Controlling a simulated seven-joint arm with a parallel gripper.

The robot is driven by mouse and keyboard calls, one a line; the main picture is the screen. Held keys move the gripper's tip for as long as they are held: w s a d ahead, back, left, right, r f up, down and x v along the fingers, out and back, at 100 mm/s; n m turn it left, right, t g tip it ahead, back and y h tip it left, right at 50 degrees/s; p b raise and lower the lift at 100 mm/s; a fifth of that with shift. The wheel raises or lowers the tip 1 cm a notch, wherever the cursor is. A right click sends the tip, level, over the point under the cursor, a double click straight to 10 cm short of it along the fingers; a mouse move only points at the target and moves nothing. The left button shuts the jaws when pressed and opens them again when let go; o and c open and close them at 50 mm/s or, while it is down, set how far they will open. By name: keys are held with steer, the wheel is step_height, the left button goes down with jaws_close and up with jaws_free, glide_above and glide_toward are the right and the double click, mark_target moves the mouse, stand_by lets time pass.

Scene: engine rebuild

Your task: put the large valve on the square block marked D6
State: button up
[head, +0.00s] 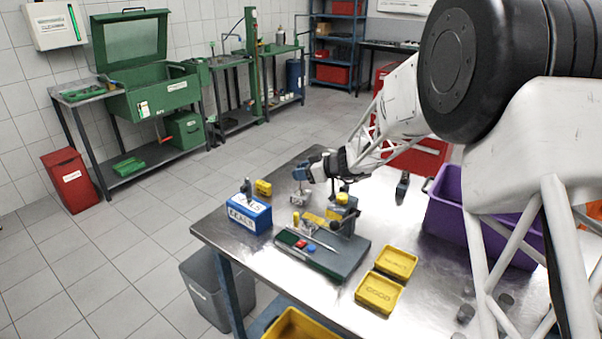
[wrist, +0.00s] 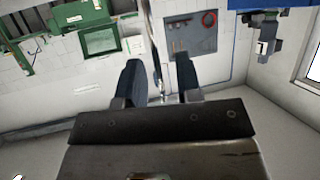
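My gripper (head: 303,173) is above the far left part of the steel table, held roughly level. In the wrist view its two dark fingers (wrist: 158,72) stand apart. A thin bright upright strip shows between them; I cannot tell whether it is a valve stem or background. A small grey metal piece (head: 300,198) is below the gripper on the table; I cannot tell what it is. I cannot pick out the large valve for certain. No D6 marking is readable, so I cannot tell which block bears it.
The steel table (head: 330,296) holds a blue labelled box (head: 249,214), a dark board (head: 325,262) with small coloured pieces, two yellow trays (head: 378,293) and (head: 396,262), and a purple bin (head: 470,222). A yellow block (head: 263,188) stands near the far left edge.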

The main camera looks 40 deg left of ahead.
steer(key=v, duration=1.1)
steer(key=shift+d+r, duration=0.25)
steer(key=shift+d, duration=0.1)
steer(key=shift+w, duration=0.1)
stand_by(0.4)
steer(key=s+d+r+m+t+h, duration=0.1)
steer(key=s+d+r+m+h, duration=0.2)
steer(key=d, duration=0.8)
steer(key=s+d+r+m+t+h, duration=0.1)
steer(key=s+d+r+m, duration=0.4)
steer(key=d, duration=0.6)
steer(key=s+d+r+m+t+h, duration=0.15)
steer(key=s+d, duration=0.35)
steer(key=d, duration=0.6)
steer(key=s+d+f+m+t+h, duration=0.1)
steer(key=s+d+m+h, duration=0.7)
steer(key=s+d, duration=1.6)
steer(key=d+m+t, duration=0.1)
steer(key=d+m, duration=0.1)
steer(key=m, duration=0.1)
steer(key=shift+d+f, duration=0.25)
steer(key=shift+f, duration=0.15)
steer(key=shift+m, duration=0.25)
